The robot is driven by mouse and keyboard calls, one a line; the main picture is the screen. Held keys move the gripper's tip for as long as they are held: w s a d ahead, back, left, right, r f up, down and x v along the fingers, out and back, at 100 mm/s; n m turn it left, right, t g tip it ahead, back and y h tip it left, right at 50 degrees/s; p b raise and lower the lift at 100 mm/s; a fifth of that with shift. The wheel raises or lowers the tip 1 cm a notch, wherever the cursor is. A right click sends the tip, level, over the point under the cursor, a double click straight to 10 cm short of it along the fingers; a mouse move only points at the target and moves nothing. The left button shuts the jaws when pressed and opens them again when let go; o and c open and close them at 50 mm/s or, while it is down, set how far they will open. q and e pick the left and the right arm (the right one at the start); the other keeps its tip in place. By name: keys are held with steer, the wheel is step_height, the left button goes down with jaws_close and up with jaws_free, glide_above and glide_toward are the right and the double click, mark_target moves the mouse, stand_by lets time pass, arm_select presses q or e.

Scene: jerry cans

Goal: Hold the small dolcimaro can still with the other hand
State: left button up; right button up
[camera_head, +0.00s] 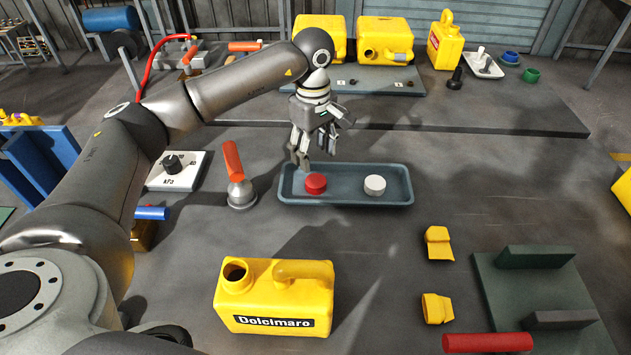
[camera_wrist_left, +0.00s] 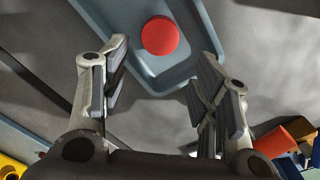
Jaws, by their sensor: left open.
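The small yellow Dolcimaro can (camera_head: 262,297) stands upright at the front of the bench in the head view. Its round mouth is open on the left of its top, its handle is on the right, and its black label faces me. My left gripper (camera_head: 314,158) points down over the left part of the blue-grey tray (camera_head: 345,202), well behind the can. It is open and empty. In the left wrist view a red cap (camera_wrist_left: 160,36) lies in the tray just beyond the open fingers (camera_wrist_left: 160,82). No gripper touches the can. My right gripper is not in view.
A white cap (camera_head: 375,185) lies in the tray. A red-handled tool (camera_head: 236,172) and a white gauge box (camera_head: 177,170) stand left of it. Yellow pieces (camera_head: 437,308) and a green fixture (camera_head: 535,295) lie right of the can. Larger yellow cans (camera_head: 385,42) stand behind.

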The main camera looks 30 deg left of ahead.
mark_target(316, 180)
arm_select(q)
step_height(316, 180, down, 3)
steer(key=shift+f, duration=0.25)
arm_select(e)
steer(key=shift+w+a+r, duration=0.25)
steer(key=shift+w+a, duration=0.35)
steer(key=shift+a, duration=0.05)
arm_select(q)
steer(key=f, duration=0.1)
steer(key=f+p, duration=0.1)
steer(key=f, duration=0.2)
steer(key=shift+d+f, duration=0.1)
steer(key=shift+d, duration=0.2)
steer(key=shift+f, duration=0.45)
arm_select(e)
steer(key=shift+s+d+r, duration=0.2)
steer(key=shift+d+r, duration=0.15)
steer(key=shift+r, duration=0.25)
arm_select(q)
steer(key=c, duration=0.5)
